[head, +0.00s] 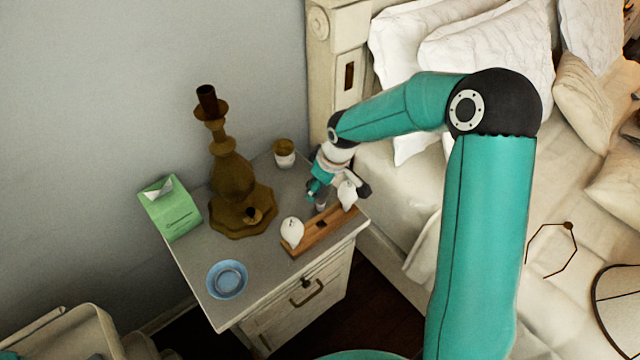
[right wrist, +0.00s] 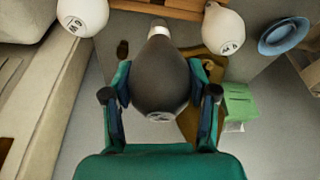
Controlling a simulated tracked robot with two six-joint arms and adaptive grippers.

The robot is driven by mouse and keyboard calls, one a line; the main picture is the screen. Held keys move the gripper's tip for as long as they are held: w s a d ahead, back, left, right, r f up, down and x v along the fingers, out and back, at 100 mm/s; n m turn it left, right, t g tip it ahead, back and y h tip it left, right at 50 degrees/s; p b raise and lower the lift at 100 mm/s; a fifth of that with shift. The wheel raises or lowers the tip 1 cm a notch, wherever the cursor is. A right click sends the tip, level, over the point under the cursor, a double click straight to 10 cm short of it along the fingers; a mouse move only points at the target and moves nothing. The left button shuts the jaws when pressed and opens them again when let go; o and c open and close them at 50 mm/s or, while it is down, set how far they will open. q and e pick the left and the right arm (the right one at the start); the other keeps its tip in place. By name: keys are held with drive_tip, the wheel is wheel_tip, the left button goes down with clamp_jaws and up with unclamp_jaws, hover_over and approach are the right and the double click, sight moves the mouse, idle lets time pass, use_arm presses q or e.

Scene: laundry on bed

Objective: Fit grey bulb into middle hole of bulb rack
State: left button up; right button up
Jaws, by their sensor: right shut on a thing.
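The wooden bulb rack (head: 318,238) lies on the nightstand, with a white bulb (head: 292,232) at its near-left end and another white bulb (head: 347,195) at its far-right end. Its middle hole (head: 321,223) looks dark and empty. My right gripper (head: 320,193) is just behind the rack. In the right wrist view my right gripper (right wrist: 160,94) is shut on the dark grey bulb (right wrist: 161,80), one finger on each side. The bulb's narrow base points towards the rack (right wrist: 175,8), between the white bulbs; I cannot tell if it touches. My left gripper is not in view.
A brass candlestick (head: 232,180), green carton (head: 170,208), blue bowl (head: 227,279) and small gold-and-white cup (head: 284,153) stand on the nightstand (head: 200,262). The bed (head: 400,195) with pillows borders it on the right.

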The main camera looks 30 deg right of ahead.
sight(322, 209)
drive_tip(key=shift+d, duration=0.1)
drive_tip(key=shift+s+f+b, duration=0.1)
drive_tip(key=shift+f+b, duration=0.25)
drive_tip(key=shift+f, duration=0.1)
wheel_tip(322, 209, down, 7)
drive_tip(key=b, duration=0.6)
drive_tip(key=shift+b, duration=0.35)
drive_tip(key=shift+f+b, duration=0.7)
drive_tip(key=shift+f, duration=0.1)
idle(0.4)
drive_tip(key=o, duration=1.2)
drive_tip(key=v, duration=1.2)
drive_tip(key=shift+d, duration=0.15)
